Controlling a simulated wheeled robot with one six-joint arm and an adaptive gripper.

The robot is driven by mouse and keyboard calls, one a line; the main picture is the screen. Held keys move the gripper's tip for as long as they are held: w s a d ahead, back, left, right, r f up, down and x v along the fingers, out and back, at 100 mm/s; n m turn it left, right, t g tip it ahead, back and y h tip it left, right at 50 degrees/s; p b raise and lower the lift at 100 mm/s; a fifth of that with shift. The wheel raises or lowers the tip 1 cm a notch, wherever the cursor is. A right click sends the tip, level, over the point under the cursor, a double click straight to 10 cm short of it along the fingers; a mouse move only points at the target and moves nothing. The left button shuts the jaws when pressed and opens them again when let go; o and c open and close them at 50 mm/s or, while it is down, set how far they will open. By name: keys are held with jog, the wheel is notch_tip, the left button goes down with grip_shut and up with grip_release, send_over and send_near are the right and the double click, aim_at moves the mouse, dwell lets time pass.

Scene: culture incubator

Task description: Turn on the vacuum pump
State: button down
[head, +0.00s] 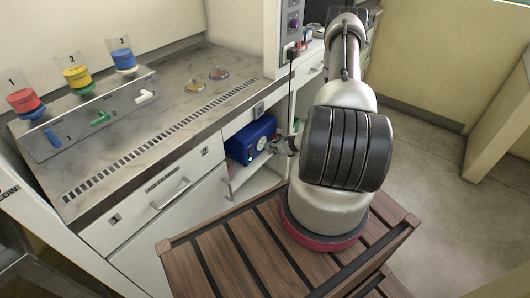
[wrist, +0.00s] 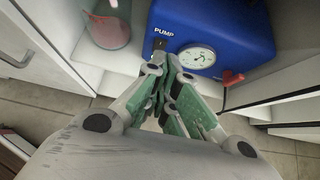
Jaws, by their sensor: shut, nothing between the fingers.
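The vacuum pump (head: 251,140) is a blue box on a shelf in the open cabinet below the counter. In the wrist view the pump (wrist: 245,28) shows the label PUMP, a round white gauge (wrist: 197,56) and a small dark switch (wrist: 159,43) below the label. A red fitting (wrist: 232,77) with a dark line is at its lower right. My gripper (wrist: 170,62) is shut and empty, its fingertips in front of the pump's face, just below the switch and left of the gauge. I cannot tell whether the tips touch it. In the head view my gripper (head: 279,147) is right beside the pump.
A flask with pinkish contents (wrist: 108,28) stands left of the pump on the shelf. White cabinet walls close in on both sides. The counter above (head: 180,100) holds numbered red, yellow and blue cups (head: 77,77) and two small dishes (head: 219,73).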

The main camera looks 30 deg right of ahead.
jog(key=shift+s+d+r, duration=0.25)
jog(key=shift+s+r, duration=0.45)
jog(key=shift+r, duration=0.3)
jog(key=s+a+r+n+g+y, duration=0.2)
jog(key=s+a+n+y, duration=0.2)
jog(key=s+a, duration=0.3)
jog(key=s+a+r+n+g+y, duration=0.1)
jog(key=s+r+n+g, duration=0.2)
jog(key=r, duration=0.4)
jog(key=s+a+r+n+g+y, duration=0.2)
jog(key=s+r+n, duration=0.2)
jog(key=r+n, duration=0.15)
jog(key=s+r+n+h, duration=0.3)
jog(key=r+n, duration=0.3)
jog(key=r, duration=0.6)
jog(key=s+r+n+t+h, duration=0.1)
jog(key=s+r+n+h, duration=0.3)
jog(key=r+n, duration=0.3)
jog(key=s+a+r+n+h, duration=0.1)
jog(key=s+r+n+h, duration=0.2)
jog(key=r, duration=1.4)
jog(key=n, duration=0.3)
jog(key=shift+s+t+h, duration=0.2)
jog(key=shift+t+h, duration=0.1)
